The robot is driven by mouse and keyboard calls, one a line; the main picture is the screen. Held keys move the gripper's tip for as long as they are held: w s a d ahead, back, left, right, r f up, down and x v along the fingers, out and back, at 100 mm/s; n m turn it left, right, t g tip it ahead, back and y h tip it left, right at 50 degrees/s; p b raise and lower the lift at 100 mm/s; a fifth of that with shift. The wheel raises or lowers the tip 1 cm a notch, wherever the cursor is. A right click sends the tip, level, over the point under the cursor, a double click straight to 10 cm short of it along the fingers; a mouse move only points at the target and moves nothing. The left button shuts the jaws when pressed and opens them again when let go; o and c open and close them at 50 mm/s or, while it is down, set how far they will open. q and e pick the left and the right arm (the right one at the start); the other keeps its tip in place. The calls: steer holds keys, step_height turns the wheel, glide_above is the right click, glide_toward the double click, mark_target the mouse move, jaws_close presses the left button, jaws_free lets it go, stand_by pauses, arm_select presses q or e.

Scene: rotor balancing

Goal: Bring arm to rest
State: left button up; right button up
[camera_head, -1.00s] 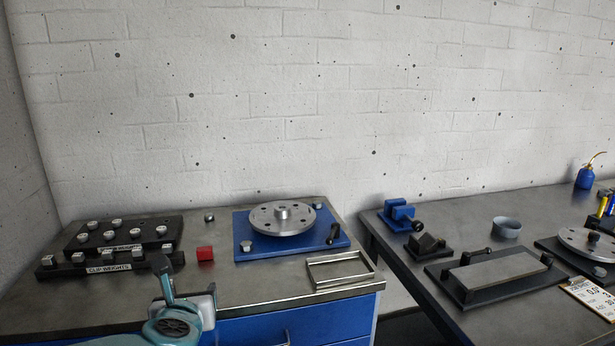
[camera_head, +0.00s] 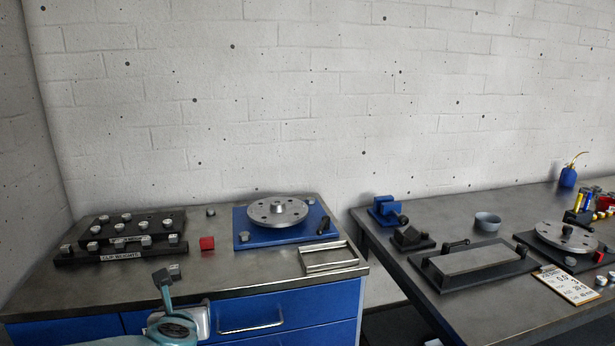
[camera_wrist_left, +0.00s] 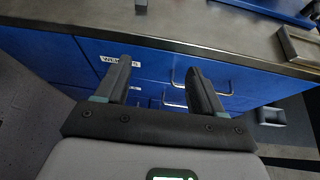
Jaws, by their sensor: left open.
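My left arm comes in at the bottom left of the head view, with its gripper (camera_head: 167,275) in front of the left bench's front edge. In the left wrist view the two dark fingers of the left gripper (camera_wrist_left: 160,82) stand apart with nothing between them. They point toward the blue drawer fronts (camera_wrist_left: 150,65) below the bench edge and appear to touch nothing. My right arm and gripper are not in view.
The right bench (camera_head: 470,305) holds a vise (camera_head: 385,208) and black plate (camera_head: 472,265).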

arm_select(q)
steer(key=s+f+m+g+h+p, duration=0.1)
steer(key=s+f+m+g+p, duration=0.2)
steer(key=f, duration=0.8)
steer(key=s+f+m+g+h+p, duration=0.15)
steer(key=s+f+m, duration=0.3)
steer(key=f, duration=0.55)
steer(key=s+d+f+m+g+h+p, duration=0.1)
steer(key=s+d+f+m, duration=0.4)
steer(key=s+m, duration=0.6)
steer(key=s+d+f+m+g+h+p, duration=0.1)
steer(key=s+d+f+m+g+h, duration=0.3)
steer(key=s+m, duration=0.6)
steer(key=d+m+g, duration=0.2)
steer(key=m, duration=0.6)
steer(key=shift+s+d+f, duration=0.2)
steer(key=shift+s+f, duration=0.15)
steer(key=shift+f, duration=0.05)
steer(key=shift+m, duration=0.25)
steer(key=shift+c, duration=0.3)
